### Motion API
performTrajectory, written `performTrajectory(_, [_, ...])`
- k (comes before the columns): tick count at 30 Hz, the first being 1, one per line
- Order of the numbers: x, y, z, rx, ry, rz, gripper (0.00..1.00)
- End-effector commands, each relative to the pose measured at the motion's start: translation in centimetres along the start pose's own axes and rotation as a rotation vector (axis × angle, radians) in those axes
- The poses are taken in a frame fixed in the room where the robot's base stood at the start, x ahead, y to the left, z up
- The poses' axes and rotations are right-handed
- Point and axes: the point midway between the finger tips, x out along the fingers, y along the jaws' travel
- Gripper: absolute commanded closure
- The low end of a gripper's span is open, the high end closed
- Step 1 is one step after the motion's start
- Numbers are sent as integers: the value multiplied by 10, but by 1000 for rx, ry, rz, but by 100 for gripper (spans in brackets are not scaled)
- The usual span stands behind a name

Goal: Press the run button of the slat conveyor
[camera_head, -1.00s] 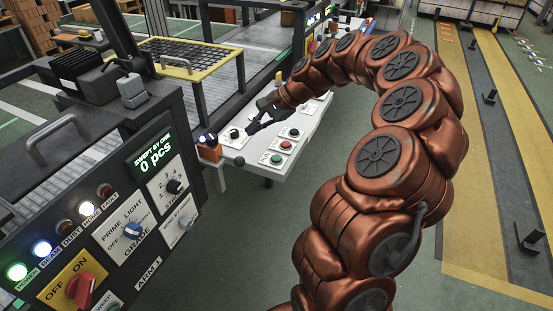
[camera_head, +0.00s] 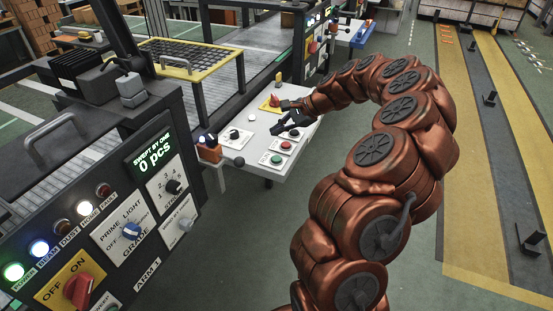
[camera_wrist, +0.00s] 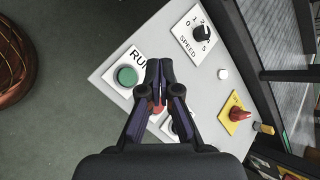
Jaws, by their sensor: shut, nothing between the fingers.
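In the wrist view, a round green button (camera_wrist: 126,76) sits on a white plate marked RUN, left of my gripper's tips. My gripper (camera_wrist: 159,65) is shut and empty above the pale control panel (camera_wrist: 185,75). Its fingers partly cover a red button (camera_wrist: 156,106) and another control behind it. In the head view, my gripper (camera_head: 275,131) is over the panel (camera_head: 254,155). The green button (camera_head: 276,160) is near the panel's front edge, with the red button (camera_head: 286,145) behind it. The gripper looks apart from the green button.
A black SPEED knob (camera_wrist: 201,33), a white button (camera_wrist: 223,73) and a red knob (camera_wrist: 239,114) on a yellow plate share the panel. A large black control cabinet (camera_head: 120,165) stands at the left, beside a conveyor with a yellow-framed mesh (camera_head: 190,58). Floor at the right is largely open.

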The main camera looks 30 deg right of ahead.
Motion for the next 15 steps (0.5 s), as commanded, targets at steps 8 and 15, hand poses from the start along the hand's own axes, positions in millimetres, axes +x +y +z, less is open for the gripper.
performTrajectory(8, [22,16,-16,0,-2,1,100])
performTrajectory(15, [42,31,-30,1,-2,1,100])
